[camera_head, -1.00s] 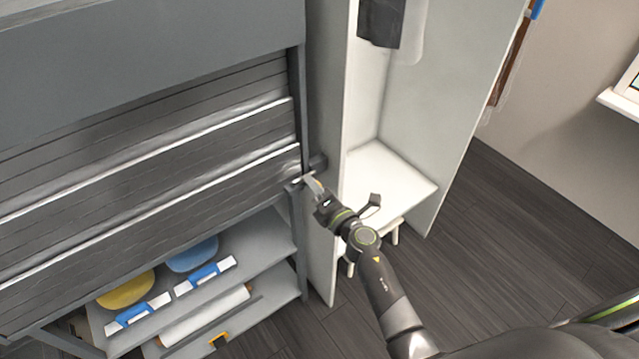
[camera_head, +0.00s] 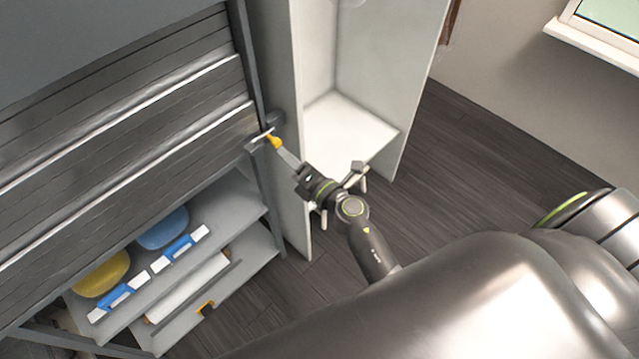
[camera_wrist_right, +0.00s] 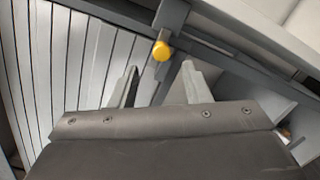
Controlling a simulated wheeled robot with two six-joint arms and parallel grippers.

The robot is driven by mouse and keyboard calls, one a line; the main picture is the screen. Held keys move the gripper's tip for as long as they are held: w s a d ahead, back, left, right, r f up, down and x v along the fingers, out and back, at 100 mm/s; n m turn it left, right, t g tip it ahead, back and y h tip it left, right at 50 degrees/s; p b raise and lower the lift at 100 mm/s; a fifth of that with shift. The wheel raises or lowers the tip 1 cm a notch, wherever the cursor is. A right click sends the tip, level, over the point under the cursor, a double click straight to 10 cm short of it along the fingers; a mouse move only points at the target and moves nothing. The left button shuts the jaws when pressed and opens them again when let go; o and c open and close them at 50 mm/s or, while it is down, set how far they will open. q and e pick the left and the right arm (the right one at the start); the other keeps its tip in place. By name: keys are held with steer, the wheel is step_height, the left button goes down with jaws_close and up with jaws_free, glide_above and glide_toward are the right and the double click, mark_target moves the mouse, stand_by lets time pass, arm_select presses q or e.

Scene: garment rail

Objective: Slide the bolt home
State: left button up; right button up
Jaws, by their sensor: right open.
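The bolt's yellow knob (camera_head: 274,142) sits at the lower right edge of the grey slatted shutter (camera_head: 190,125), by the upright post. In the right wrist view the knob (camera_wrist_right: 162,50) lies ahead of and between the fingertips, beside a dark grey bracket (camera_wrist_right: 171,16). My right gripper (camera_head: 286,154) is open and points at the knob; the right wrist view shows its two fingers (camera_wrist_right: 160,70) apart with nothing between them. Whether the fingertips touch the knob cannot be told. The bolt's bar is mostly hidden. My left gripper is out of view.
Below the shutter, shelves (camera_head: 225,205) hold a yellow item (camera_head: 101,274), a blue item (camera_head: 163,229) and a white roll (camera_head: 188,287). A pale open cabinet (camera_head: 352,125) stands right of the post, close to my right gripper. The dark floor (camera_head: 480,170) is open to the right.

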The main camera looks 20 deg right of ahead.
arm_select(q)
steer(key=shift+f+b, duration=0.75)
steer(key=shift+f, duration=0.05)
arm_select(e)
steer(key=v, duration=1)
steer(key=shift+s, duration=0.25)
steer(key=s+d+f+m+g+h+b, duration=0.1)
steer(key=s+d+f+m+g+h, duration=0.3)
steer(key=f, duration=0.6)
steer(key=s+d+f+m, duration=0.1)
steer(key=s+f+m, duration=0.1)
steer(key=f+m, duration=0.7)
steer(key=s+d+f+m+g+h+b, duration=0.1)
steer(key=s+d+f+m+g+h, duration=0.15)
steer(key=f, duration=0.95)
arm_select(q)
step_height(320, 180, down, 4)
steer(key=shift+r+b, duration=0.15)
steer(key=shift+b, duration=0.7)
arm_select(e)
steer(key=s+d+f+m+g, duration=0.2)
steer(key=s+f+m+g, duration=0.3)
steer(key=s, duration=0.8)
steer(key=s+d+f+m+g, duration=0.1)
steer(key=s+f+m+g, duration=0.3)
steer(key=s+f, duration=0.8)
steer(key=s+m, duration=0.2)
steer(key=shift+s+d+f+m+g, duration=0.2)
steer(key=shift+d+m+g, duration=0.15)
steer(key=shift+d, duration=0.05)
